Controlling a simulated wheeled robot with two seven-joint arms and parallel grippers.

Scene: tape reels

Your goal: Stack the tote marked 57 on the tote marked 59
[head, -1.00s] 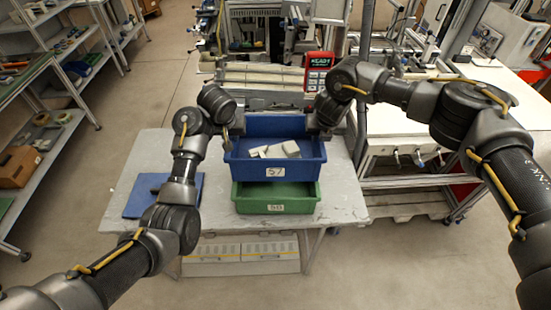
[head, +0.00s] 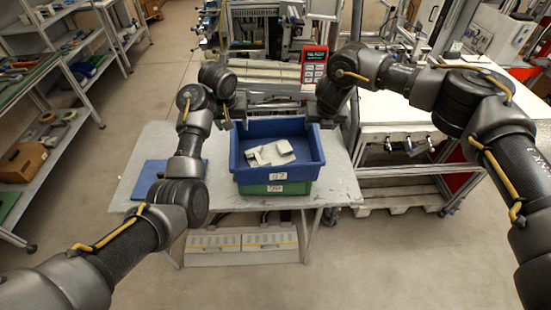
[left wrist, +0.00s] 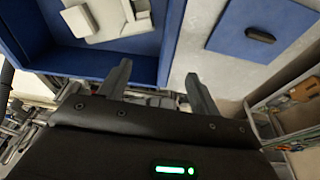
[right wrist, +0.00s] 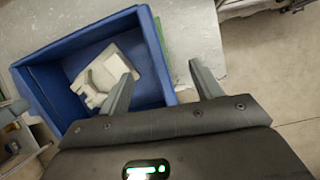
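The blue tote marked 57 (head: 277,176) sits upright on the green tote (head: 275,188), with little of the green front showing below it. The green tote's label is too small to read surely. Pale blocks (head: 270,153) lie in the blue tote. My left gripper (left wrist: 158,70) is open, its fingers on either side of the blue tote's left wall with gaps. My right gripper (right wrist: 161,70) is open, its fingers apart around the opposite wall. In the head view both grippers are at the tote's rear side corners, their fingertips hard to see.
The totes stand on a grey table (head: 335,185). A blue mat (head: 152,177) with a dark item lies on its left. A red-framed display (head: 314,66) and machinery stand behind. Shelves are at the left, and a white workbench (head: 395,110) is at the right.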

